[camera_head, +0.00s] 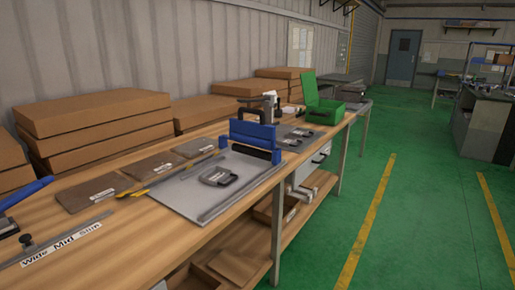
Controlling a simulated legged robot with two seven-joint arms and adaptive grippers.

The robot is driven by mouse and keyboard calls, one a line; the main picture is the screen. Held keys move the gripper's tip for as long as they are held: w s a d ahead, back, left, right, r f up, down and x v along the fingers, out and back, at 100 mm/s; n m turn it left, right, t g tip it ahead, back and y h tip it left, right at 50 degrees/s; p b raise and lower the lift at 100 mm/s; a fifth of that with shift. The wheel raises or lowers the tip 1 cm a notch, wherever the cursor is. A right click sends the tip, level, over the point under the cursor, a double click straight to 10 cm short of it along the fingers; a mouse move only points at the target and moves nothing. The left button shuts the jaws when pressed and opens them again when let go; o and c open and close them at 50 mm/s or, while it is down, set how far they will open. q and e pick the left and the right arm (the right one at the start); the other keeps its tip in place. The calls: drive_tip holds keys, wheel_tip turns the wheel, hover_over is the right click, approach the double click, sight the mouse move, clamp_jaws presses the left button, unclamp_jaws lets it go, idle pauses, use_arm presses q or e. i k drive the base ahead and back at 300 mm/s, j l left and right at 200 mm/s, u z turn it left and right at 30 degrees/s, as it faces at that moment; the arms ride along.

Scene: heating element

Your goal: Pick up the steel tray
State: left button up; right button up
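A flat grey metal tray (185,197) lies on the wooden workbench (130,240), near its front edge at the middle of the picture. It looks like the steel tray. A small dark-rimmed piece with a white label (218,176) rests on it. A blue and black fixture (253,136) stands at the tray's far end; I cannot tell whether they touch. Neither of my grippers shows in this view.
Dark plates (92,192) and a yellow pencil-like strip lie left of the tray. Cardboard boxes (95,110) line the wall behind. An open green case (322,98) stands farther along the bench. The green floor (410,230) to the right is clear.

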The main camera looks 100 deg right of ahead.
sight(215, 176)
drive_tip(key=z, duration=0.4)
drive_tip(key=l+z, duration=0.1)
drive_tip(key=z, duration=0.7)
drive_tip(key=l+z, duration=0.1)
drive_tip(key=z, duration=0.75)
drive_tip(key=i+l, duration=0.15)
drive_tip(key=l, duration=0.25)
drive_tip(key=i+l+z, duration=0.15)
drive_tip(key=l, duration=0.25)
drive_tip(key=i+l, duration=0.15)
drive_tip(key=l, duration=0.2)
drive_tip(key=i+l+z, duration=0.15)
drive_tip(key=l, duration=0.25)
